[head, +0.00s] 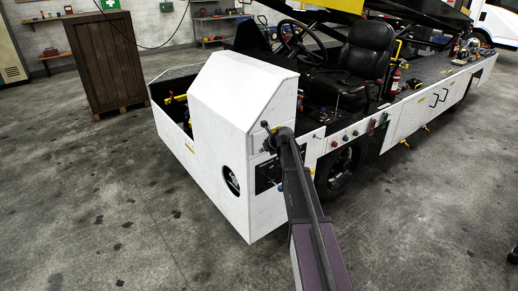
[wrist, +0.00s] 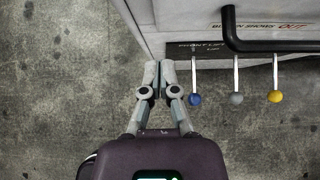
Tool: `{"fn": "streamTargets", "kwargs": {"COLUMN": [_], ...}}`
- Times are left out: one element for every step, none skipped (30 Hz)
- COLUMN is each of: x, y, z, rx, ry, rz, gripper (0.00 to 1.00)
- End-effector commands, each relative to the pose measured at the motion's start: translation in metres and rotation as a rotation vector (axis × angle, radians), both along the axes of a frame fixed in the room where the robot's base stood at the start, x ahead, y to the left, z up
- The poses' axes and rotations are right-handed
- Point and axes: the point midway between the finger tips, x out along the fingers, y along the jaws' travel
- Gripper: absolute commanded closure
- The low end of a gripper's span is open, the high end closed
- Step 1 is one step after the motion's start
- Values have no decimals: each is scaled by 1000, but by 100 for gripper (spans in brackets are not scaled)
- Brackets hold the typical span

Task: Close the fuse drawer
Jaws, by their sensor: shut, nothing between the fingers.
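I cannot pick out the fuse drawer with certainty in either view. My gripper (wrist: 159,72) is shut and empty in the wrist view, its fingertips together beside the corner of a white panel (wrist: 185,18). Right of the fingertips is a dark strip with faint lettering, and three levers with a blue knob (wrist: 195,99), a grey knob (wrist: 236,98) and a yellow knob (wrist: 275,97). In the head view my arm reaches to the front of the white belt loader (head: 231,97) and covers part of that face and my fingertips.
A black bar (wrist: 270,45) runs above the levers. The seat (head: 365,55) and steering wheel (head: 298,40) are behind the white housing. A wooden cabinet (head: 104,62) stands at the left. The concrete floor (head: 90,200) in front of the loader is clear.

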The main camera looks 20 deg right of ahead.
Motion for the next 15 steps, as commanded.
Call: {"fn": "streamTargets", "kwargs": {"x": [-5, -8, -11, -13, -16, -19, -21, -23, -26, -29, -31, -34, -36, -39, -42], "y": [-2, -3, -4, -4, -5, -6, -7, -8, -9, -9, -10, -11, -12, -13, -14], "z": [10, 13, 16, 19, 21, 24, 27, 29, 32, 35, 37, 41, 43, 45, 49], "rx": [0, 0, 1, 1, 1, 0, 0, 0, -1, -1, -1, -1, -1, -1, -1], "ry": [0, 0, 0, 0, 0, 0, 0, 0, 0, 0, 0, 0, 1, 1, 1], "rz": [-1, -1, -2, -2, -2, -1, -1, -1, -1, -1, -1, -1, -1, -1, -1], "gripper": [100, 100, 100, 100, 100, 100, 100, 100, 100, 100, 100, 100, 100, 100, 100]}}
